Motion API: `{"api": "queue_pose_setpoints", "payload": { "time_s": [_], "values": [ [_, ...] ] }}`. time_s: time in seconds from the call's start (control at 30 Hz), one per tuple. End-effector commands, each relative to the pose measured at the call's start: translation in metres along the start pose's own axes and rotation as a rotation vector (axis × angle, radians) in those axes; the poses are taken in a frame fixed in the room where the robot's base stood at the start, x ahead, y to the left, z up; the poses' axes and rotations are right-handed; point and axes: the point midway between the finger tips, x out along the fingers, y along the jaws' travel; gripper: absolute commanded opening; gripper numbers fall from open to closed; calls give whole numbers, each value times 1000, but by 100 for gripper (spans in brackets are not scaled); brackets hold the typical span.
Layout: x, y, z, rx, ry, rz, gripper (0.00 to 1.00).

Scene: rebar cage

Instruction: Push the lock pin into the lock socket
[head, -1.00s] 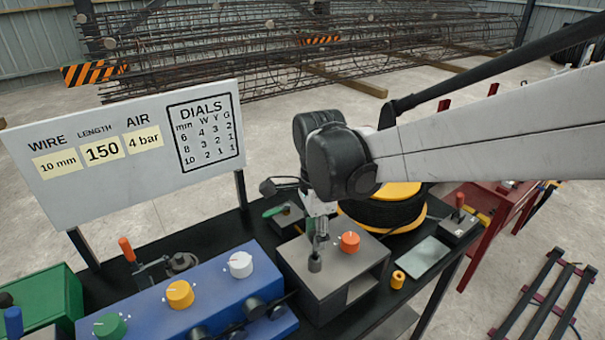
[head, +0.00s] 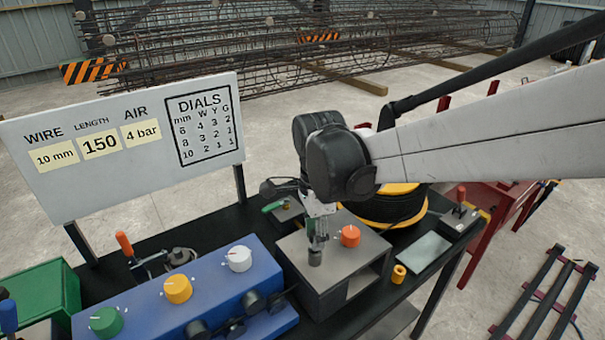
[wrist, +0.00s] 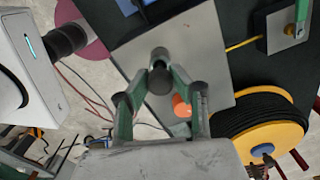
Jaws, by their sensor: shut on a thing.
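My gripper (head: 317,232) points down over the grey metal box and is shut on a dark grey cylinder, which I take to be the lock pin (wrist: 160,80). In the wrist view the two green-and-grey fingers close on either side of it. In the head view a dark cylindrical piece (head: 315,257) stands below the fingertips at the front of the box top. A rounded dark end (wrist: 159,53) shows just beyond the fingertips in the wrist view. I cannot make out the lock socket's opening or how deep the pin sits.
A blue dial panel (head: 210,285) stands left, a black wire spool with yellow rims (head: 390,207) behind right.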

Motion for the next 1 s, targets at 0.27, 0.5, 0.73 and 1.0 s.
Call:
{"api": "queue_pose_setpoints", "payload": {
  "time_s": [0.27, 0.5, 0.73, 1.0],
  "values": [
    [7, 0, 0, 0, 0, 0, 0],
    [12, 0, 0, 0, 0, 0, 0],
    [13, 0, 0, 0, 0, 0, 36],
    [13, 0, 0, 0, 0, 0, 44]
  ]
}}
